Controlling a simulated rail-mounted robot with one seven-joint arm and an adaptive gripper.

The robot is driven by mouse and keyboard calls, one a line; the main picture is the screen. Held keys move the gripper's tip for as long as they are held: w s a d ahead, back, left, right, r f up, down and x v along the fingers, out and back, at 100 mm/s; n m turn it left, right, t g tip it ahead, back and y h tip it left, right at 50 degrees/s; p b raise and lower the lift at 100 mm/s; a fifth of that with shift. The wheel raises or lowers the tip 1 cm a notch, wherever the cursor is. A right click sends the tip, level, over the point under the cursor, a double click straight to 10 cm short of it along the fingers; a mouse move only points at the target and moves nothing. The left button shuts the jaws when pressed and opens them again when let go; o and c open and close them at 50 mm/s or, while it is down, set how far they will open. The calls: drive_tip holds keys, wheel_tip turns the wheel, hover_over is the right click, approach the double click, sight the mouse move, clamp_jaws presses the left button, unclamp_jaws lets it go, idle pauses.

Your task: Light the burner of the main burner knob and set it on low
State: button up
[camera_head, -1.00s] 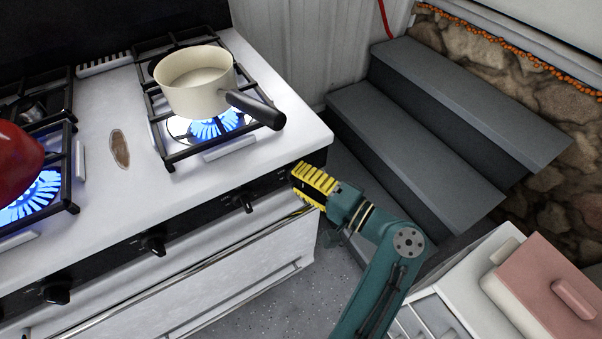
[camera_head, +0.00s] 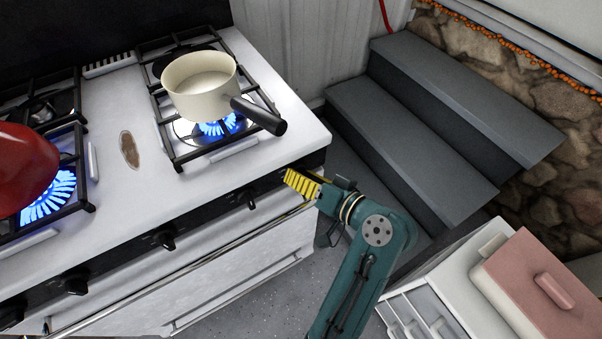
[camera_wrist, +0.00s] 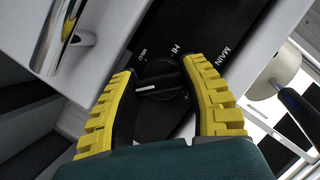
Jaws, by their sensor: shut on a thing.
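My gripper (camera_head: 300,184) is at the right end of the stove's front panel. In the wrist view its yellow fingers (camera_wrist: 162,90) are closed around the black main burner knob (camera_wrist: 158,77), one on each side. The knob's white mark points left in that view, near the MED lettering; HI and MAIN also show on the panel. In the head view my gripper hides this knob. A small blue flame (camera_head: 218,128) burns on the front right burner, under a cream saucepan (camera_head: 198,88) with a black handle.
A red pot (camera_head: 22,165) stands over another blue flame at the left. Several other black knobs line the panel, one of them (camera_head: 246,200) left of my gripper. A rail (camera_head: 230,238) runs below. Grey steps (camera_head: 440,115) and a pink-lidded box (camera_head: 535,285) are at the right.

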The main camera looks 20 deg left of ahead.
drive_tip(key=shift+f+n, duration=0.1)
drive_tip(key=shift+n, duration=0.2)
drive_tip(key=o, duration=1.2)
drive_tip(key=shift+a, duration=0.1)
drive_tip(key=v, duration=1.2)
drive_tip(key=shift+s, duration=0.1)
